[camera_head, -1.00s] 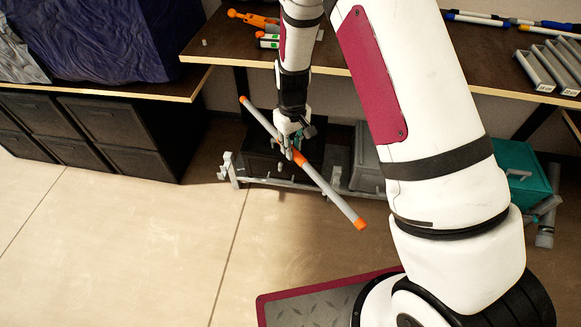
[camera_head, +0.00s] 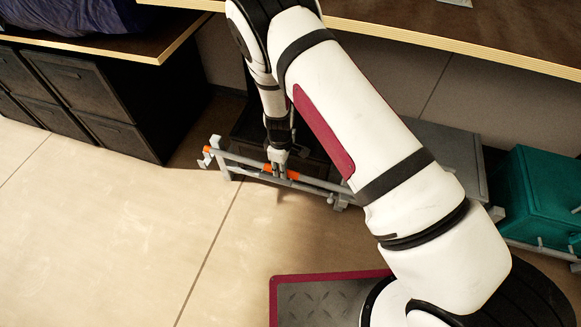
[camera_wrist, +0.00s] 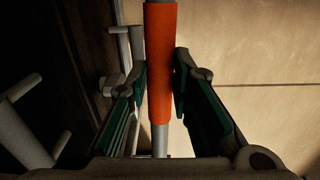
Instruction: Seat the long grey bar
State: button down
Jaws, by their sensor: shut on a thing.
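The long grey bar (camera_head: 238,162) has an orange middle band and an orange tip at its left end. My gripper (camera_head: 279,172) is shut on the orange band. The bar lies nearly level along a low grey rack (camera_head: 215,143) near the floor, its left end close to the rack's left post. I cannot tell whether the bar touches the rack. My arm hides the bar's right end. In the wrist view the bar (camera_wrist: 160,70) runs between the gripper's green-padded fingers (camera_wrist: 158,100), with grey rack pegs (camera_wrist: 30,135) at left.
A table edge (camera_head: 420,40) overhangs behind my arm. Black drawers (camera_head: 90,95) stand at left. The tiled floor (camera_head: 110,230) in front is clear.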

jog(key=shift+w+f, duration=0.3)
jog(key=shift+f, duration=0.5)
jog(key=shift+d+b, duration=0.15)
jog(key=shift+b, duration=0.15)
jog(key=shift+f+b, duration=1.35)
jog(key=shift+f, duration=0.25)
jog(key=shift+f, duration=0.15)
jog(key=shift+f+b, duration=0.2)
jog(key=shift+b, duration=0.1)
jog(key=shift+a, duration=0.25)
jog(key=shift+w+a+b, duration=0.25)
jog(key=shift+a+b, duration=0.05)
jog(key=shift+a, duration=0.3)
jog(key=shift+w+a+b, duration=0.25)
jog(key=shift+a, duration=0.4)
jog(key=shift+w+a+b, duration=0.25)
jog(key=shift+a+b, duration=0.05)
jog(key=shift+a, duration=0.3)
